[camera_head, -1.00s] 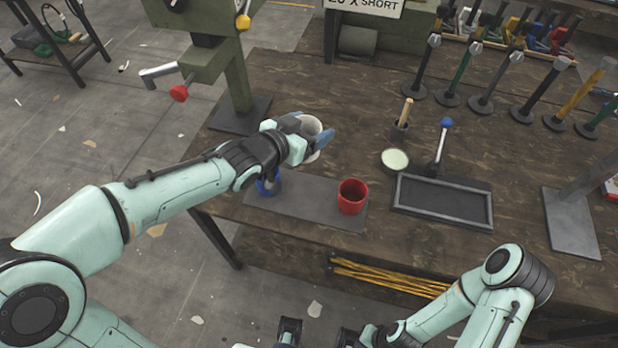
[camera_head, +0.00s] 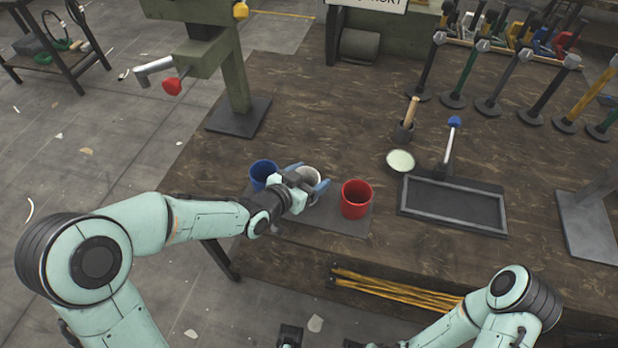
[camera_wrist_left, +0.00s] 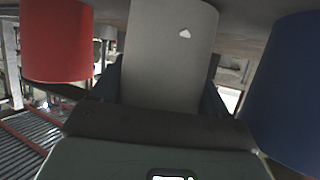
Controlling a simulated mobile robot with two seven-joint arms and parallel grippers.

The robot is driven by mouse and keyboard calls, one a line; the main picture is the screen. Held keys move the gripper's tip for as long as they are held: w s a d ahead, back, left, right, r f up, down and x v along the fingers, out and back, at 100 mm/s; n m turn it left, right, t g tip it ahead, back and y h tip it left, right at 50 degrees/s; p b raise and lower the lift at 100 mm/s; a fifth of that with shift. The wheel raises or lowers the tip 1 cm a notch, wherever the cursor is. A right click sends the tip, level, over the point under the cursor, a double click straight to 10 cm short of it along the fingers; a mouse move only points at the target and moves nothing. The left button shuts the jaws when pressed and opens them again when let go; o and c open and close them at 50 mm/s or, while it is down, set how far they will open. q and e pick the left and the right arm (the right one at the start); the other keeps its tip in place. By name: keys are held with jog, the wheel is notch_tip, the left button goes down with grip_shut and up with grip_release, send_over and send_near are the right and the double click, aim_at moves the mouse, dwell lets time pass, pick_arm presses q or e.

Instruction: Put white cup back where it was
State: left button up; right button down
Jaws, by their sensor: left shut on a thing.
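The white cup (camera_head: 308,177) is between the fingers of my left gripper (camera_head: 311,186), which is shut on it. The cup is over the grey mat (camera_head: 335,222), between the blue cup (camera_head: 263,173) and the red cup (camera_head: 356,199). In the left wrist view the white cup (camera_wrist_left: 170,50) fills the middle, with the red cup (camera_wrist_left: 57,42) at left and the blue cup (camera_wrist_left: 290,95) at right. I cannot tell whether its base touches the mat. My right gripper (camera_head: 318,341) shows only partly at the bottom edge.
A dark tray (camera_head: 452,232) with a blue-knobbed lever (camera_head: 453,124) stands at right, near a pale round dish (camera_head: 400,161). A green press (camera_head: 236,85) stands behind left. Bare wood lies behind the cups.

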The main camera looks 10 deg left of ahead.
pick_arm(q)
jog(key=shift+f, duration=0.15)
jog(key=o, duration=0.8)
jog(key=shift+s+r, duration=0.15)
jog(key=shift+r, duration=0.2)
jog(key=p+v, duration=0.2)
jog(key=v, duration=0.9)
jog(key=shift+s+a, duration=0.2)
jog(key=shift+s, duration=0.15)
